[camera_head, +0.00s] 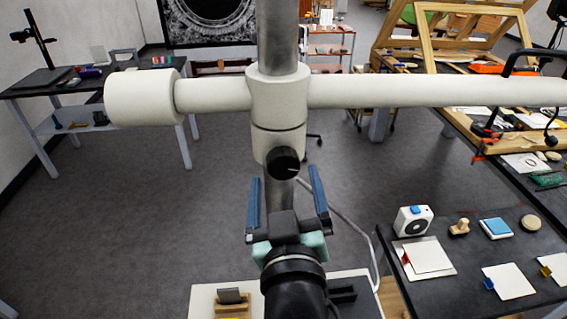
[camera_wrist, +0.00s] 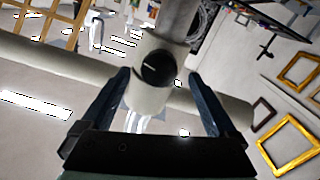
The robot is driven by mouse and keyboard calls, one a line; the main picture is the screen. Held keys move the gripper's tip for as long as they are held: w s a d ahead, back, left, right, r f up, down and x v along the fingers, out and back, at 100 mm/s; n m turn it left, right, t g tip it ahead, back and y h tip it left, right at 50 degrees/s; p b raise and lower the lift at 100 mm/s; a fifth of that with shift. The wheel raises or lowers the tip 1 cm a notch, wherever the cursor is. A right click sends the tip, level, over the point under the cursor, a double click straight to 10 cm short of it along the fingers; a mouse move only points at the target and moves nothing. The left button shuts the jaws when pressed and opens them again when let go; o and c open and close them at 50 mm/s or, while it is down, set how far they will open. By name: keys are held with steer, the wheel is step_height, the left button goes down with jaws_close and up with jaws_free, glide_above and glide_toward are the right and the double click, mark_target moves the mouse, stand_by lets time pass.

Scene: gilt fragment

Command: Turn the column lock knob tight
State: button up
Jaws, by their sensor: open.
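The column lock knob (camera_head: 283,161) is a round black knob with a white pointer line, on the front of the cream collar (camera_head: 278,110) around the grey steel column (camera_head: 277,40). A cream horizontal arm (camera_head: 420,91) passes through the collar. My gripper (camera_head: 287,186) is open and empty just below the knob, its blue fingers apart and pointing up toward it. In the wrist view the knob (camera_wrist: 155,68) shows beyond and between the two fingertips (camera_wrist: 157,75), touching neither as far as I can see. Its white line is slightly tilted from horizontal in both views.
A dark side table (camera_head: 470,250) at right holds a white device (camera_head: 413,222), a blue pad (camera_head: 496,228) and paper cards. A bench with wooden frames (camera_head: 465,45) stands behind it. A white cable (camera_head: 355,225) hangs right of the column. Open floor lies left.

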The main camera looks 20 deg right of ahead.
mark_target(282, 169)
steer(key=shift+p+x, duration=0.55)
steer(key=shift+x, duration=1.65)
steer(key=shift+s, duration=0.1)
steer(key=c, duration=1.4)
steer(key=m, duration=0.3)
steer(key=shift+m, duration=0.4)
steer(key=m, duration=0.3)
steer(key=shift+m, duration=0.4)
steer(key=m, duration=0.6)
steer(key=shift+a+r+y+b, duration=0.1)
steer(key=shift+y+b, duration=0.3)
steer(key=shift+m, duration=0.3)
